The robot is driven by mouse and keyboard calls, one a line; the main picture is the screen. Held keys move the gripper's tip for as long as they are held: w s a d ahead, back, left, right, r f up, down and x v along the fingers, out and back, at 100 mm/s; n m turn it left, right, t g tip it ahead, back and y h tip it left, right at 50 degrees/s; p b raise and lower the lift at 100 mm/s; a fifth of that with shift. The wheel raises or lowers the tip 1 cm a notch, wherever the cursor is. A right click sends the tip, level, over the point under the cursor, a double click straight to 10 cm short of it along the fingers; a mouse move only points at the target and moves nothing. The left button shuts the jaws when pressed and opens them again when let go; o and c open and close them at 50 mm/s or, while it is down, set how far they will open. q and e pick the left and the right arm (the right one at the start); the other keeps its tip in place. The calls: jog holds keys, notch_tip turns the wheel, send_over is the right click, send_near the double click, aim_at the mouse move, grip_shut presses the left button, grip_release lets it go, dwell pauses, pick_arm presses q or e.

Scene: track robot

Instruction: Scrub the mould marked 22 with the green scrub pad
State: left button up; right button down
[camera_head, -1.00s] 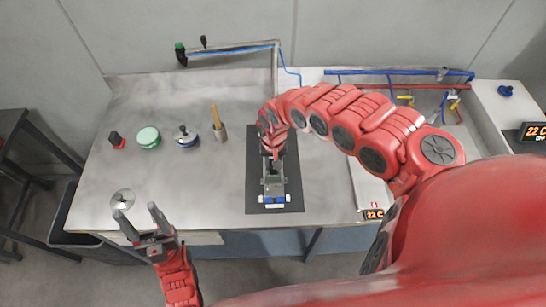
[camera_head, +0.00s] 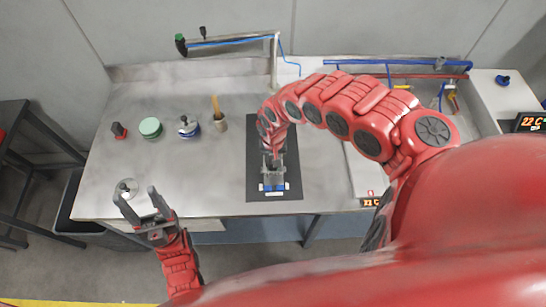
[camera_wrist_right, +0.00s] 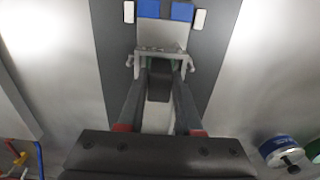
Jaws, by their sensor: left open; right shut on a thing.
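The mould (camera_head: 273,187) is a grey metal piece with blue parts at its near end, lying on a dark mat (camera_head: 287,144). It also shows in the right wrist view (camera_wrist_right: 162,33), with blue blocks and white tabs at its far end. I cannot read a 22 on it. My right gripper (camera_wrist_right: 158,75) is shut on a dark block with a green edge, seemingly the green scrub pad (camera_wrist_right: 158,65). The pad is at the mould; the fingers hide whether it touches. My left gripper (camera_head: 135,190) is open and empty at the table's front left edge.
A green round tin (camera_head: 150,127), a blue-banded pot (camera_head: 189,127), a cup with a wooden handle (camera_head: 219,122) and a small red-black block (camera_head: 118,130) stand at the left. A metal disc (camera_head: 126,186) lies near my left gripper. Bare steel separates them from the mat.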

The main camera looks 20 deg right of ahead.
jog(key=shift+w, duration=0.1)
jog(key=shift+w+d+f+b, duration=0.2)
jog(key=shift+w+b, duration=0.55)
jog(key=shift+w, duration=0.25)
jog(key=shift+w+d+r, duration=0.15)
jog(key=shift+r, duration=0.05)
jog(key=shift+w, duration=0.1)
jog(key=shift+w+d+f+b, duration=0.2)
jog(key=shift+w+b, duration=0.55)
jog(key=shift+b, duration=0.2)
jog(key=shift+w+d, duration=0.1)
jog(key=shift+w, duration=0.15)
jog(key=shift+w+d+r, duration=0.1)
jog(key=shift+w+r, duration=0.1)
